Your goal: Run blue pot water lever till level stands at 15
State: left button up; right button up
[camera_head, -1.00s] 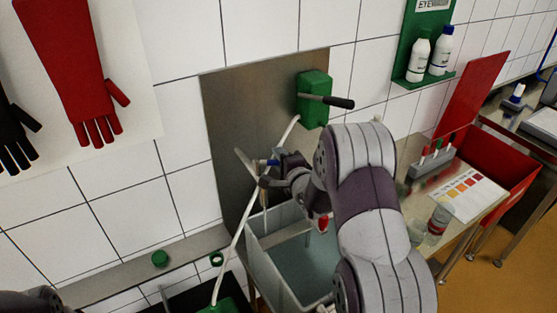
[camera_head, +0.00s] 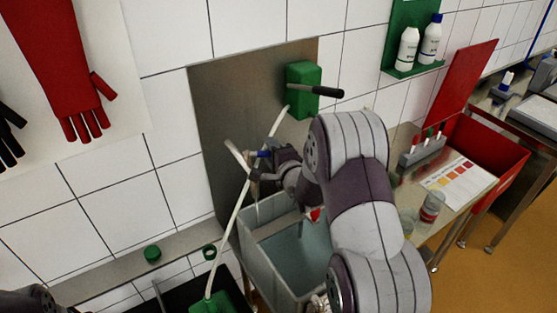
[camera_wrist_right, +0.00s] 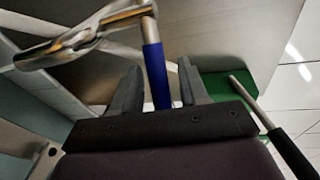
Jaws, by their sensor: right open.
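A metal tap (camera_head: 237,158) with a blue-sleeved lever (camera_head: 264,153) stands in front of the steel wall panel, above a grey tub (camera_head: 262,262). The tub holds blue-grey water (camera_head: 302,255). No level reading is legible. My right gripper (camera_head: 268,168) is at the lever. In the right wrist view, the blue sleeve (camera_wrist_right: 156,75) stands between the two open fingers (camera_wrist_right: 160,90), with a visible gap on the left side. The metal tap body (camera_wrist_right: 85,38) lies beyond it. My right arm hides part of the tub. My left gripper is not in view.
A green wall box (camera_head: 304,88) with a black-handled lever (camera_head: 328,92) is above the tap; it also shows close to the right finger in the wrist view (camera_wrist_right: 220,85). A pale hose (camera_head: 241,205) runs down left of the tub. A red crate (camera_head: 488,150) stands right.

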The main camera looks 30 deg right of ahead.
jog(key=s+r+b, duration=0.2)
jog(key=s, duration=0.9)
jog(key=shift+s+a, duration=0.4)
